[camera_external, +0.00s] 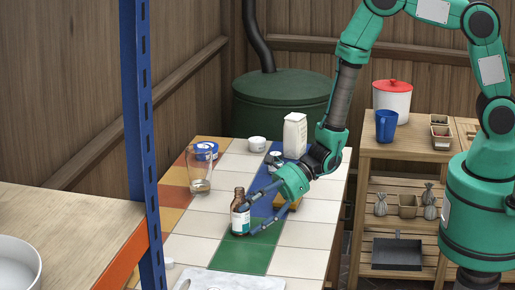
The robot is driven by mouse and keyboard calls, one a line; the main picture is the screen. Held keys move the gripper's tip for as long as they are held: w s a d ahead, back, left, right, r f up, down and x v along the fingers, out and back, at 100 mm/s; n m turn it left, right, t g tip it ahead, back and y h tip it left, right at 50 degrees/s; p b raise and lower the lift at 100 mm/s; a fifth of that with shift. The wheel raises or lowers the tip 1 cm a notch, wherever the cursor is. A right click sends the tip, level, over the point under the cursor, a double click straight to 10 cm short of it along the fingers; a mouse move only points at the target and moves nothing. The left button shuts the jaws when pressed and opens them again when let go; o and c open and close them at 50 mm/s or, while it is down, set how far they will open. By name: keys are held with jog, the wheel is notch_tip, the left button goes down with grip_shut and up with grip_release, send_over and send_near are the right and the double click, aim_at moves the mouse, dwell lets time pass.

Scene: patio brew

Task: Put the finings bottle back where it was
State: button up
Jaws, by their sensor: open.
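A small brown bottle with a white and teal label (240,217), which looks like the finings bottle, stands upright on the tiled table (310,235). It is at the left edge of the green tile area (258,258). My gripper (249,218) is open and low over the table, coming from the right. Its fingertips are right beside the bottle; I cannot tell whether they touch it or reach around it. Part of the blue tile strip behind is hidden by the gripper.
A glass (200,171) stands left of the bottle. A blue-lidded tub (205,151), a white cup (257,144) and a white carton (294,135) stand behind. A yellow item (292,204) is partly hidden by my gripper. A blue post (143,140) rises at left. White tiles at right are clear.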

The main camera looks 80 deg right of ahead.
jog(key=shift+r, duration=0.15)
jog(key=p+v, duration=0.2)
jog(key=v, duration=1)
jog(key=shift+r, duration=0.1)
dwell(0.5)
jog(key=s+a+r+n+g, duration=0.25)
jog(key=s+r+n, duration=0.2)
jog(key=r, duration=0.35)
jog(key=s+a+r+n+g+y, duration=0.1)
jog(key=s+a+r+n+g, duration=0.15)
jog(key=s+r+n, duration=0.4)
jog(key=s+a+r+n+g, duration=0.2)
jog(key=a+r+n, duration=0.15)
jog(key=r, duration=0.65)
jog(key=s+d+r+n+t+h, duration=0.3)
jog(key=s+d+r+n+h, duration=0.7)
jog(key=s+d, duration=0.8)
notch_tip(320, 180, up, 6)
jog(key=s+n, duration=0.1)
jog(key=n, duration=0.2)
